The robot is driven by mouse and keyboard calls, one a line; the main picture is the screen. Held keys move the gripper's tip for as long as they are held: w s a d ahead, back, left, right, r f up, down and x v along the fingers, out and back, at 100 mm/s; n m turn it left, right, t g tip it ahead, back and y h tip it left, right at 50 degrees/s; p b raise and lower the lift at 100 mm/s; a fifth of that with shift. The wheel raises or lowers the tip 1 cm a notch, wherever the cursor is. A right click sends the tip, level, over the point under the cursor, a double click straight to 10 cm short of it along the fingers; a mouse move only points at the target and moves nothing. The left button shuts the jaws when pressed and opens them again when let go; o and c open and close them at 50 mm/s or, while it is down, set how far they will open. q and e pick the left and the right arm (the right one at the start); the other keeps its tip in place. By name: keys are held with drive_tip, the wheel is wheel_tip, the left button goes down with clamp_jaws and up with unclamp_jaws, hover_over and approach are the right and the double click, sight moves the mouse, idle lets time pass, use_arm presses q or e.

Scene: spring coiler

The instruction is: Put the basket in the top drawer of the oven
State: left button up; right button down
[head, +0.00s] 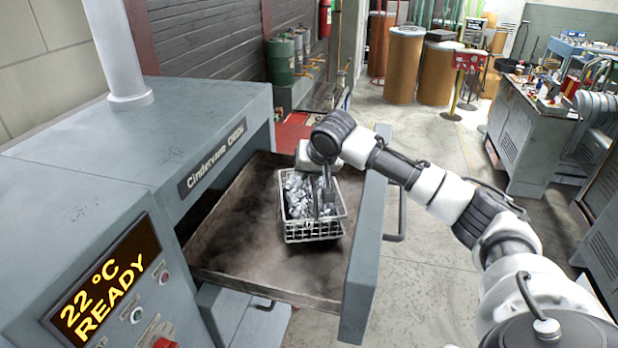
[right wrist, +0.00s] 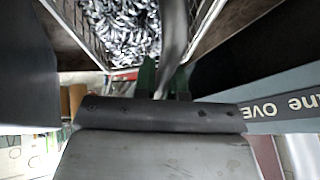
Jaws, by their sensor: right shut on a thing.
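The basket (head: 313,226) is a white wire basket filled with shiny metal pieces. It is in or just over the open top drawer (head: 225,258) of the grey oven (head: 90,205) in the head view; I cannot tell whether it touches the drawer floor. My right gripper (head: 322,190) reaches down to the basket from above and is shut on it, seemingly at its handle. In the right wrist view, the fingers (right wrist: 163,82) close on a grey strip above the basket (right wrist: 120,30). My left gripper is not in view.
The drawer front (head: 365,260) with its handle stands to the right of the basket. A lower drawer (head: 240,315) is partly visible below. The oven display (head: 100,290) reads 22 °C READY. Brown drums (head: 403,65) and a cluttered workbench (head: 540,125) stand farther back, with open floor between.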

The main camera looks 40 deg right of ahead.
drive_tip(key=shift+f, duration=1.05)
drive_tip(key=c, duration=1.6)
unclamp_jaws()
drive_tip(key=shift+f, duration=0.2)
drive_tip(key=o, duration=0.4)
drive_tip(key=shift+s, duration=0.1)
drive_tip(key=shift+r, duration=0.1)
drive_tip(key=shift+r, duration=0.15)
drive_tip(key=shift+b+v, duration=2.05)
drive_tip(key=shift+v, duration=3.9)
